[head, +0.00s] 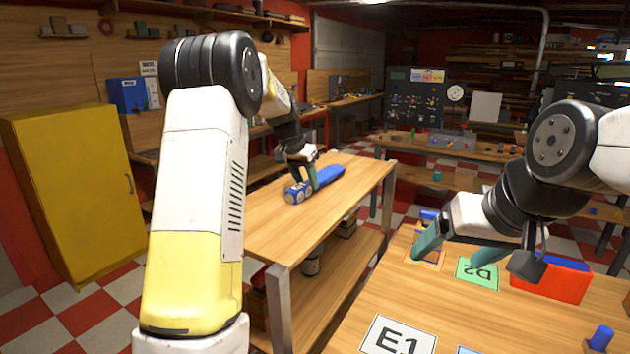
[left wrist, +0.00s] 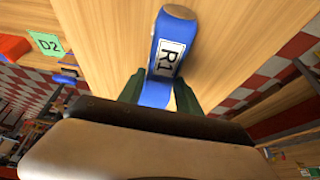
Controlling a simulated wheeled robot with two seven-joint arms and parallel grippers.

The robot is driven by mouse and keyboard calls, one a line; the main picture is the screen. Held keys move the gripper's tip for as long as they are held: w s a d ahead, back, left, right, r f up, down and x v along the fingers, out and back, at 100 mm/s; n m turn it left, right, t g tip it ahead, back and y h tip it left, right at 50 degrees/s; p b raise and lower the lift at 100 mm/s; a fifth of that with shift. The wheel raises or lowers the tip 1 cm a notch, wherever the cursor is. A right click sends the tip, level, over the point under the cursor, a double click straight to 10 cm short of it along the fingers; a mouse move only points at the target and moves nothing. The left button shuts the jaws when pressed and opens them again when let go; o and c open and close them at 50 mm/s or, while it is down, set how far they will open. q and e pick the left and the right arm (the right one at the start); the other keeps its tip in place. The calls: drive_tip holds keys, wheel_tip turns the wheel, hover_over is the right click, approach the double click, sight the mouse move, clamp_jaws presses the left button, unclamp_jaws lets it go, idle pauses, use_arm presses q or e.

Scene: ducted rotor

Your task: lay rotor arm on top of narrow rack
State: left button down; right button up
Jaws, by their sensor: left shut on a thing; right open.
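The blue rotor arm (head: 331,174) has a white label reading R1 in the left wrist view (left wrist: 168,27). My left gripper (head: 302,178) is shut on it, with one green finger on each side in the left wrist view (left wrist: 160,88). The rotor arm is at the top of the narrow rack (head: 272,231), a wooden two-level stand; I cannot tell whether it touches the top or hangs just above it. My right gripper (head: 456,250) is open and empty above the front table.
The front table (head: 400,300) carries a D2 card (head: 478,273), an E1 card (head: 397,337), a red bin (head: 550,283) and a blue peg (head: 601,338). A yellow cabinet (head: 70,190) stands at left. The rack's top is otherwise clear; its lower shelf holds a few items.

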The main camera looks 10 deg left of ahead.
use_arm(q)
drive_tip(key=c, duration=0.8)
unclamp_jaws()
drive_tip(key=shift+f, duration=0.1)
drive_tip(key=v, duration=1.2)
drive_tip(key=s+d+r+n, duration=0.1)
drive_tip(key=s+r+n, duration=0.15)
drive_tip(key=s, duration=1.45)
drive_tip(key=shift+n+t, duration=0.8)
drive_tip(key=shift+n, duration=0.05)
drive_tip(key=s+f, duration=0.2)
drive_tip(key=s, duration=0.4)
drive_tip(key=s+d+f, duration=0.1)
drive_tip(key=s+f, duration=0.1)
drive_tip(key=s, duration=0.4)
drive_tip(key=s+d+f, duration=0.1)
drive_tip(key=s+f, duration=0.2)
drive_tip(key=s, duration=0.3)
drive_tip(key=shift+s+d, duration=0.25)
drive_tip(key=shift+s, duration=0.05)
drive_tip(key=shift+r, duration=0.1)
